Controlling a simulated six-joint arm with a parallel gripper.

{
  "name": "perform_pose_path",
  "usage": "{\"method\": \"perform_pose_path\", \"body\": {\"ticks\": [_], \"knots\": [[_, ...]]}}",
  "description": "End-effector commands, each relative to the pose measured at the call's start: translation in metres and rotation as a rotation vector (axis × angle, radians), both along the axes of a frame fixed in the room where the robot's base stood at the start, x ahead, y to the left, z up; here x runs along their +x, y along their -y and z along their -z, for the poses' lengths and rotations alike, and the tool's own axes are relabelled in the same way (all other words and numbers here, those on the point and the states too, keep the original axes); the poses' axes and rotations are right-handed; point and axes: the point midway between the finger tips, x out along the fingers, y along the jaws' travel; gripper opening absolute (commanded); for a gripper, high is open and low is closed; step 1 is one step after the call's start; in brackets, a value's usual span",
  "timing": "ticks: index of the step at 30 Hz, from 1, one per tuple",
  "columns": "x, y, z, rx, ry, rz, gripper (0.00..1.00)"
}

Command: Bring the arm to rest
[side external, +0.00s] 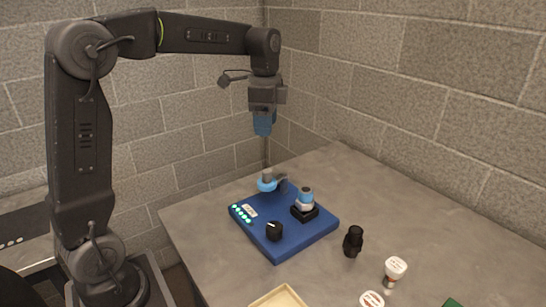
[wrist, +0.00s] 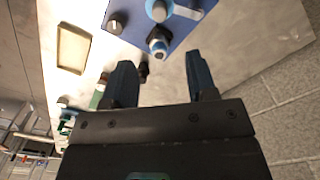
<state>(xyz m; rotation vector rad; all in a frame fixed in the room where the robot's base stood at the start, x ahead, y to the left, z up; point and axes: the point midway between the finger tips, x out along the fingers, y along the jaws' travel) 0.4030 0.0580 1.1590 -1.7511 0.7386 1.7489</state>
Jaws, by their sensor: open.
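My gripper (side external: 263,124) hangs pointing down, high above the far left part of the grey table, and touches nothing. In the wrist view my gripper (wrist: 160,80) shows two blue fingers spread apart with nothing between them. Below it in the side view is a blue panel (side external: 300,240) with a black knob (side external: 274,231), a row of lit green lights, a blue-ringed fitting (side external: 267,183) and a blue-and-white piece (side external: 305,197) on a black base. The panel also shows at the top of the wrist view (wrist: 180,36).
A black cylindrical part (side external: 353,242) stands right of the panel. White-capped pieces (side external: 395,268) and a cream tray (side external: 279,298) are near the front edge. A green item (side external: 452,303) shows at the bottom. Block walls (side external: 330,80) rise behind the table. The table's right side (side external: 440,220) is clear.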

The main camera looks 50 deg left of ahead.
Motion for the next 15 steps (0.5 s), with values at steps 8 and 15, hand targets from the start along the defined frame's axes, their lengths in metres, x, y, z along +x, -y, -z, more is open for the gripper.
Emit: {"method": "perform_pose_path", "body": {"ticks": [8,15], "knots": [[-0.043,0.033,-0.013,0.012,0.105,-0.155,0.52],[-0.123,0.078,-0.006,-0.039,0.295,-0.456,0.52]]}}
